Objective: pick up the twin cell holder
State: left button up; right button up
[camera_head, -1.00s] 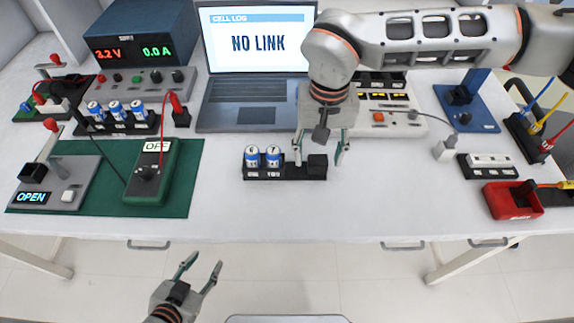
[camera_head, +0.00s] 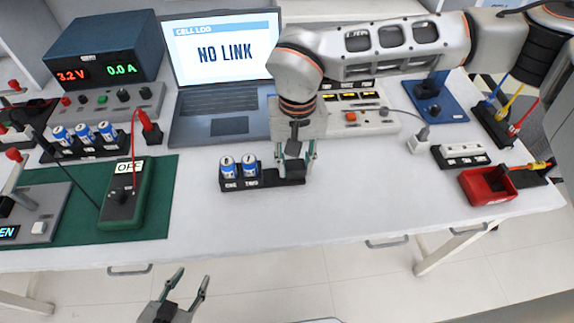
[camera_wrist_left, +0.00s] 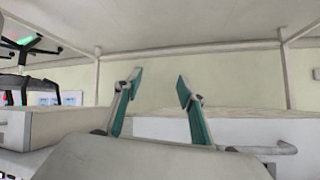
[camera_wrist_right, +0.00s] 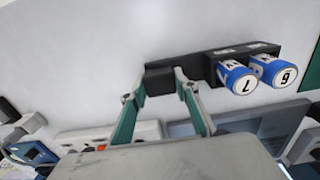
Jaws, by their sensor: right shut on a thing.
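The twin cell holder (camera_head: 262,184) is a long black tray at mid-table, in front of the laptop. Two blue-and-white cells stand in its left part, over labels ONE and TWO. Its right end is a plain black block. My right gripper (camera_head: 295,168) comes down over that block and is shut on it, one finger on each side. The right wrist view shows the fingertips (camera_wrist_right: 160,80) at the black block (camera_wrist_right: 158,76), with cells 7 (camera_wrist_right: 238,78) and 6 (camera_wrist_right: 276,70) beside it. My left gripper (camera_head: 187,284) is open and empty, in front of the table edge.
An open laptop (camera_head: 224,100) stands behind the holder. A triple cell tray (camera_head: 85,150) is at back left. A red bin (camera_head: 487,187) is at right. The front middle table is clear.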

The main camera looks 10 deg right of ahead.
pick_arm(q)
jog(key=r+p, duration=0.1)
jog(key=p, duration=0.1)
jog(key=shift+d+r+p, duration=0.1)
jog(key=shift+r+p, duration=0.2)
jog(key=shift+r, duration=0.1)
pick_arm(e)
notch_tip(320, 180, up, 20)
pick_arm(q)
jog(key=shift+s+f, duration=0.1)
jog(key=shift+f, duration=0.05)
pick_arm(e)
jog(key=shift+f, duration=0.1)
jog(key=shift+f, duration=0.15)
